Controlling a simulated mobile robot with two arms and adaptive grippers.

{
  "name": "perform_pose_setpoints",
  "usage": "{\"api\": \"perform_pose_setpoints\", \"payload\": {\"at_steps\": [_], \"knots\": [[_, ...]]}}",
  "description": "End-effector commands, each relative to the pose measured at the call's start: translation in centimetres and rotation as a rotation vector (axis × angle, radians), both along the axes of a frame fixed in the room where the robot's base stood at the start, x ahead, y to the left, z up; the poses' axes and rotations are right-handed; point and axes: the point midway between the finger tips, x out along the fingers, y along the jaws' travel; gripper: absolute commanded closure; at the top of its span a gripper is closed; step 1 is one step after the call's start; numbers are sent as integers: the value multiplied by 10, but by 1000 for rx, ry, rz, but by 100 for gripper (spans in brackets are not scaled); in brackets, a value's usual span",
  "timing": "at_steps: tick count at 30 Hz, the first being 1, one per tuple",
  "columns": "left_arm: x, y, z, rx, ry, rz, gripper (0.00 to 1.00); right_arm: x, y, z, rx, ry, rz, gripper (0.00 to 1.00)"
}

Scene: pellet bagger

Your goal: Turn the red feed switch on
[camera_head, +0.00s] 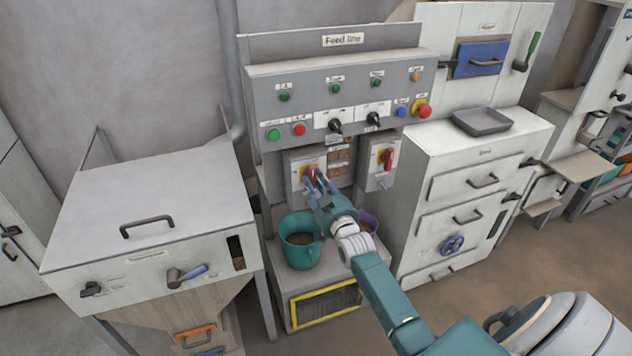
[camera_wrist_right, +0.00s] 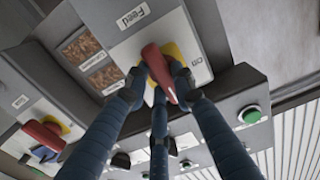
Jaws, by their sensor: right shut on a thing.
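The red feed switch (camera_wrist_right: 158,72) is a red handle on a yellow plate on a grey box labelled "Feed". In the right wrist view the blue fingers of my right gripper (camera_wrist_right: 160,95) are around the red handle, shut on it. In the head view the switch box (camera_head: 293,174) is below the "Feed line" panel, and my right gripper (camera_head: 318,183) reaches it from the lower right, partly hiding the handle. The handle looks tilted there. My left gripper is not in view.
A second red switch (camera_head: 387,158) on a yellow plate sits just right. A teal bucket (camera_head: 300,252) stands below, with a purple container (camera_head: 368,217) partly behind my arm. Above is the grey panel (camera_head: 340,95) with buttons and black knobs. A white cabinet (camera_head: 460,205) stands right.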

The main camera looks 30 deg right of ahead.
Motion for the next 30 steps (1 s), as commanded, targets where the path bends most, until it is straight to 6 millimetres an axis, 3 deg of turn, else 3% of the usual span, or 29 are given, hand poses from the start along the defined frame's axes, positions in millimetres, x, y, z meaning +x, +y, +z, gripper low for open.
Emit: {"api": "perform_pose_setpoints", "payload": {"at_steps": [2, 3, 5, 17, 20, 30], "knots": [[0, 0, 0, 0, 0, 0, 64, 1, -1, 5, 2, -10, -1, 100], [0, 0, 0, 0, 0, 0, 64, 1, -1, 5, 2, -10, -1, 68], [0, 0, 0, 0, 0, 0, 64, 1, 0, 5, 2, -10, 0, 56], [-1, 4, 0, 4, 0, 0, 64, -5, 2, 1, 1, -3, 0, 56], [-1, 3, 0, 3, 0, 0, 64, -17, 5, 0, 1, -2, 1, 56], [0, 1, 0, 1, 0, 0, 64, -87, 21, 1, 1, -4, 0, 56]]}}
